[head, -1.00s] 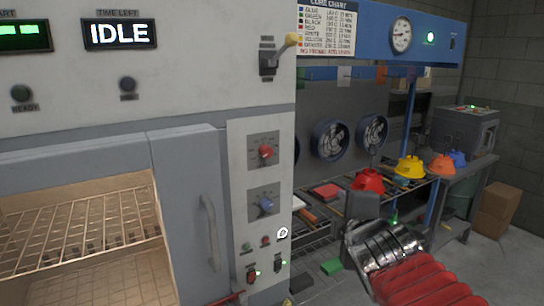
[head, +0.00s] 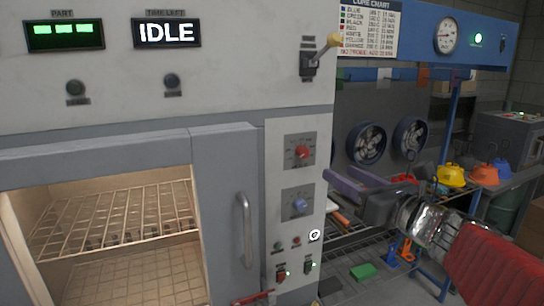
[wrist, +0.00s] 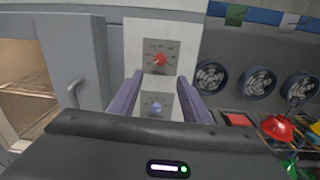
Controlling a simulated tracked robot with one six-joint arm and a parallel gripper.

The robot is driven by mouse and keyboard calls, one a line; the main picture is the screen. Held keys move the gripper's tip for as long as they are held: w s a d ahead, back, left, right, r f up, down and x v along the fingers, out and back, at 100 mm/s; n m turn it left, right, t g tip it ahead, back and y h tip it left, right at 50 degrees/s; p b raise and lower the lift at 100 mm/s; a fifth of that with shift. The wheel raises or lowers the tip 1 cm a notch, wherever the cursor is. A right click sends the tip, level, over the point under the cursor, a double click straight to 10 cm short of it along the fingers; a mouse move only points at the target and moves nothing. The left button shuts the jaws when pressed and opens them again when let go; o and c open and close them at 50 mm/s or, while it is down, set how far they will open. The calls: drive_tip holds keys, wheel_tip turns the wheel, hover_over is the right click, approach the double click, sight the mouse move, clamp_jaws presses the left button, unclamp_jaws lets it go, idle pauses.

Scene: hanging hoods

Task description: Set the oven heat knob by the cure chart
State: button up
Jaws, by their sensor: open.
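The oven's control panel (head: 292,262) carries a red knob (head: 302,152) above a blue knob (head: 300,204), each on a grey dial plate. The dial markings and labels are too small to read, so I cannot tell which knob sets heat. The wrist view shows the red knob (wrist: 160,59) and the blue knob (wrist: 156,106). The cure chart (head: 368,28) hangs upper right with coloured rows; its figures are blurred. My gripper (head: 338,174) is open and empty, right of the panel. In the wrist view its fingers (wrist: 161,78) frame the knobs, apart from them.
The oven chamber (head: 110,235) with wire racks is open to view; a door handle (head: 244,230) stands left of the panel. A display (head: 166,33) reads IDLE. A lever (head: 320,55) juts out above the panel. Fans (head: 368,144) and coloured hoods (head: 451,175) are to the right.

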sight(305, 153)
drive_tip(key=shift+w, duration=0.15)
drive_tip(key=x, duration=1.3)
drive_tip(key=shift+w+a, duration=0.15)
drive_tip(key=shift+w, duration=0.15)
drive_tip(key=shift+c, duration=0.2)
drive_tip(key=c, duration=0.9)
drive_tip(key=shift+a, duration=0.35)
drive_tip(key=shift+c, duration=0.5)
drive_tip(key=shift+d, duration=0.3)
